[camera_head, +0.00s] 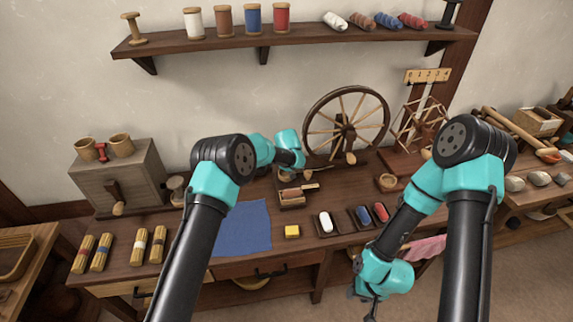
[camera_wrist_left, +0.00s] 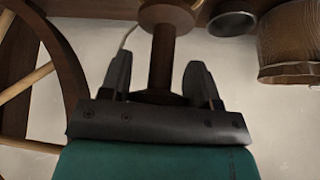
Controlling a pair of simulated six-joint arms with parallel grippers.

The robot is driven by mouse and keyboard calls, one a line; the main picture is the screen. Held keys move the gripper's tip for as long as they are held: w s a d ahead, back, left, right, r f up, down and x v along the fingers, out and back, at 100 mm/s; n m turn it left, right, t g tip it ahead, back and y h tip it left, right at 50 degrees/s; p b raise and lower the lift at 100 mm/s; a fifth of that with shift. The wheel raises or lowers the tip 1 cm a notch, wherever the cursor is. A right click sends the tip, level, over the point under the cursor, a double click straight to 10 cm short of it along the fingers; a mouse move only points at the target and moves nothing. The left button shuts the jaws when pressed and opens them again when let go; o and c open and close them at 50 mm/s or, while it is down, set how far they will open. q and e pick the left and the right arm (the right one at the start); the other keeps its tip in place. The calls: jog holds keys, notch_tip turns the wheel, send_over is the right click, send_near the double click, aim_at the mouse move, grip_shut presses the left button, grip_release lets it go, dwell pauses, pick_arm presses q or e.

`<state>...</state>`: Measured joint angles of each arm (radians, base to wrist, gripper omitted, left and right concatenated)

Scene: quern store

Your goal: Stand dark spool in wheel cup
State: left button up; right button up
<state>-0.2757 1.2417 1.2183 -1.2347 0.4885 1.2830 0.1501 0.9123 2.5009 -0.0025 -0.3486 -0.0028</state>
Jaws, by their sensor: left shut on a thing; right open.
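The dark spool (camera_wrist_left: 162,48) is brown, with a narrow shaft and wide round ends. In the left wrist view it stands between the two black fingers of my left gripper (camera_wrist_left: 160,66), which is shut on its shaft. In the head view my left wrist hides this gripper and the spool, in front of the spinning wheel (camera_head: 346,128). The wheel's rim also shows at the left of the wrist view (camera_wrist_left: 55,65). I cannot clearly make out the wheel cup. My right gripper (camera_head: 370,299) is open and empty, low in front of the bench.
A small wooden bowl (camera_head: 388,181) stands right of the wheel. The bench also holds a blue cloth (camera_head: 242,228), a yellow block (camera_head: 292,231) and a grey box (camera_head: 118,178). The wall shelf (camera_head: 290,40) carries several spools. A dark bowl (camera_wrist_left: 232,22) shows near the held spool.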

pick_arm(q)
jog(key=shift+f, duration=1.7)
jog(key=shift+f, duration=0.4)
jog(key=o, duration=0.9)
jog(key=shift+o, duration=0.2)
jog(key=shift+r, duration=0.1)
jog(key=shift+s+r, duration=0.1)
jog(key=shift+r, duration=0.35)
jog(key=v, duration=1.1)
jog(key=shift+s+r, duration=0.2)
jog(key=shift+r, duration=0.1)
jog(key=shift+f, duration=0.1)
